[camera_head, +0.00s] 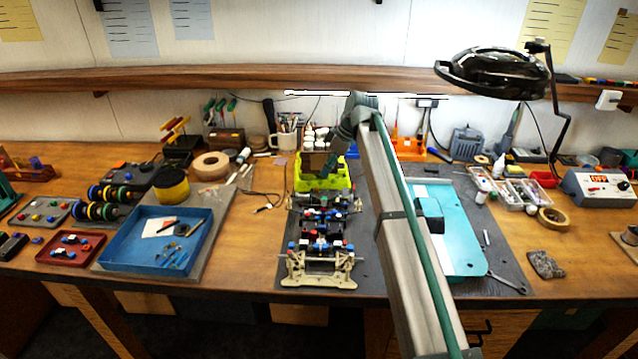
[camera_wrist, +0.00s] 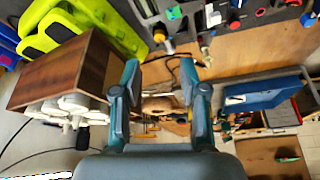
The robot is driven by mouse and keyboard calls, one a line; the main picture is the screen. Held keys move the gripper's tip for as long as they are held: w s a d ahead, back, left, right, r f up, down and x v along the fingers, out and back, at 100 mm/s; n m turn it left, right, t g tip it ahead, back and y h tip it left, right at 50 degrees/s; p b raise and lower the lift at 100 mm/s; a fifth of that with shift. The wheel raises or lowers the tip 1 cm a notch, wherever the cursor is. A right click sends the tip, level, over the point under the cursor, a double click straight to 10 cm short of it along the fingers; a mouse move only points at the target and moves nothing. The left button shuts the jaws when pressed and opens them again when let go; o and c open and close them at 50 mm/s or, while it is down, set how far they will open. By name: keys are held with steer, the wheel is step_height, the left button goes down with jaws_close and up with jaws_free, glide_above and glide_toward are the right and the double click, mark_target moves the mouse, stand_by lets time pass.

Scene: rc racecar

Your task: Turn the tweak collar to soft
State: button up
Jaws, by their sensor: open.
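The racecar chassis (camera_head: 320,240) sits on a dark mat in the middle of the bench, with red, blue and black parts on it. In the wrist view, part of a dark chassis (camera_wrist: 210,20) with coloured parts runs along the top edge. I cannot tell which small part is the tweak collar, and I can read no soft marking. My gripper (camera_wrist: 160,68) is open with nothing between its two teal fingers. In the head view, my gripper (camera_head: 332,160) is near the green car body behind the chassis, apart from the chassis's front end.
A yellow-green body (camera_head: 318,180) stands behind the chassis. A wooden holder (camera_wrist: 65,75) with white bottles (camera_wrist: 70,106) is close to my gripper at left. A blue tray (camera_head: 120,240) lies left, a teal plate (camera_head: 450,235) right, and a lamp (camera_head: 490,75) overhangs at right.

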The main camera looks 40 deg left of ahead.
mark_target(317, 189)
steer(key=p+x, duration=0.2)
steer(key=x, duration=0.7)
steer(key=shift+d, duration=0.1)
steer(key=shift+r, duration=0.1)
jaws_close()
